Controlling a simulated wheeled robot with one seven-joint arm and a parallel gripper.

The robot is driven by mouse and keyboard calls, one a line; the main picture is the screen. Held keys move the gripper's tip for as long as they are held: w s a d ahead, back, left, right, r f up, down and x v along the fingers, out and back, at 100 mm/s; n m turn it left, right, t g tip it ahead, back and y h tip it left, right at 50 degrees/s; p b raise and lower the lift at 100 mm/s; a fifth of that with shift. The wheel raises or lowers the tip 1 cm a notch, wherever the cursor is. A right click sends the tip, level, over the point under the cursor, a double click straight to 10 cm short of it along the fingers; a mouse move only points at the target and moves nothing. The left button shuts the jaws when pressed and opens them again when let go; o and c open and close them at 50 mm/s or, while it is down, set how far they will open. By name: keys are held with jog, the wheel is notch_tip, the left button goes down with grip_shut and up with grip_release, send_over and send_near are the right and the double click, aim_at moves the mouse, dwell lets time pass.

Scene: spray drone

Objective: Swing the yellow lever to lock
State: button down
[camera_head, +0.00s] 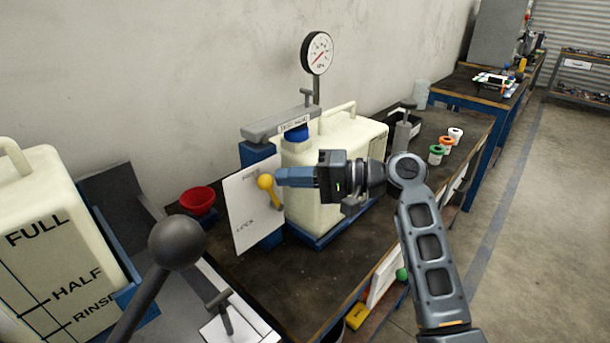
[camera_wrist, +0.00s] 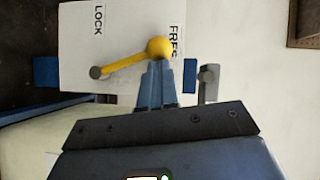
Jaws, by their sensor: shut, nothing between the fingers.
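The yellow lever (camera_head: 265,182) is mounted on an upright white panel (camera_head: 246,222) and ends in a round knob. In the head view it points up and slightly left from its pivot. The panel reads LOCK low on its left and has another label near its top. In the wrist view the lever (camera_wrist: 128,61) has its knob beside the partly hidden word FREE, away from LOCK. My gripper (camera_head: 279,177) is shut and empty, its blue fingertips just right of the knob. In the wrist view the fingertips (camera_wrist: 160,66) overlap the knob's lower edge; I cannot tell whether they touch.
A cream tank with a blue cap (camera_head: 340,150) stands behind the panel on the dark bench. A red funnel (camera_head: 198,200) sits left of the panel. A grey ball-topped handle (camera_head: 177,243) and a marked tank (camera_head: 45,250) are at front left. A pressure gauge (camera_head: 317,53) rises behind.

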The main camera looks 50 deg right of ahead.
jog(key=a+f+n+g+h+p, duration=0.2)
jog(key=a+n+h+p, duration=0.1)
jog(key=a+n+h, duration=0.1)
jog(key=shift+w+a+f+n+g+h+p, duration=0.25)
jog(key=shift+a+n, duration=0.55)
jog(key=shift+a, duration=0.55)
jog(key=shift+a+f, duration=0.1)
jog(key=shift+s, duration=0.1)
